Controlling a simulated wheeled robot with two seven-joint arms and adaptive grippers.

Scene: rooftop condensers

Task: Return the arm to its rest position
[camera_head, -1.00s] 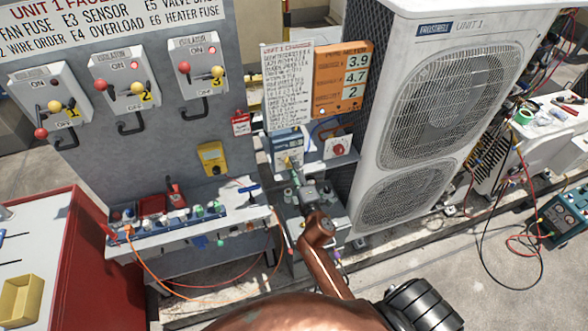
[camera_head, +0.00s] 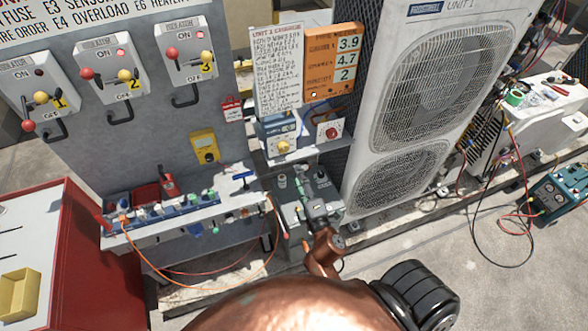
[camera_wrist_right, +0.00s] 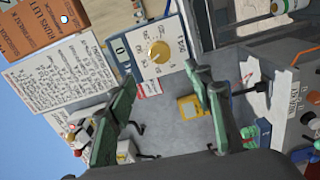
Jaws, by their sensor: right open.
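My right arm reaches up from the bottom of the head view, and its right gripper (camera_head: 306,203) is in front of the condenser's lower left, over a small grey box. In the right wrist view its two green-padded fingers (camera_wrist_right: 163,112) stand wide apart with nothing between them. Beyond the fingertips is a blue-and-white box with a yellow knob (camera_wrist_right: 159,51). The same knob box (camera_head: 278,138) stands above and left of the gripper in the head view, apart from it. My left gripper is not in view.
The Unit 1 condenser (camera_head: 420,110) stands right of the arm. A bench rail with several small parts (camera_head: 175,215) and a red cabinet (camera_head: 75,255) are at left. Cables loop by the teal case (camera_head: 560,195). Open floor (camera_head: 415,255) lies at lower right.

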